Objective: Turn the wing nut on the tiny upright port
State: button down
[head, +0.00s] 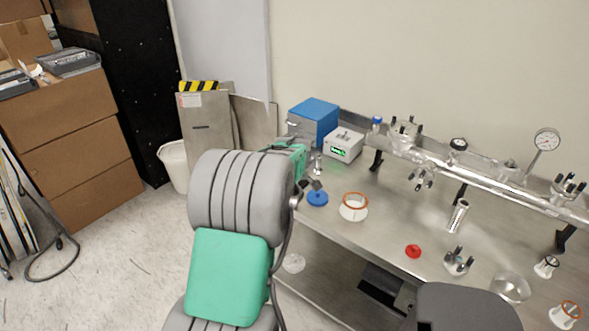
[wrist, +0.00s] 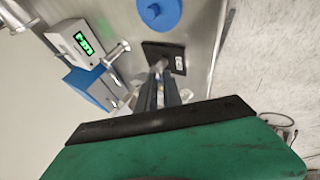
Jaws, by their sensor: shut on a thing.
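A small silver upright fitting (wrist: 159,65) stands over a square black base (wrist: 178,50) with a white label. My gripper (wrist: 158,76) comes down on it with its fingers closed together at the fitting's top. The wing nut is between or right at the fingertips, mostly hidden by them. In the head view my green and grey arm reaches to the left end of the bench and hides most of the gripper. Part of the black base (head: 317,184) shows there beside a blue disc (head: 318,198).
A silver flanged tube (head: 318,164) stands close by, near a white box (head: 343,146) with a green display and a blue box (head: 314,120). A white ring with an orange rim (head: 354,207) lies to the right. A long silver pipe (head: 450,168) runs along the back.

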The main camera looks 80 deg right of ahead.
jog(key=shift+d+r+y+p, duration=0.15)
jog(key=shift+y+p, duration=0.3)
jog(key=shift+y, duration=0.15)
jog(key=c, duration=1.5)
grip_release()
jog(key=b+v, duration=0.1)
jog(key=v, duration=0.6)
jog(key=shift+s+r, duration=0.25)
jog(key=shift+c, duration=0.2)
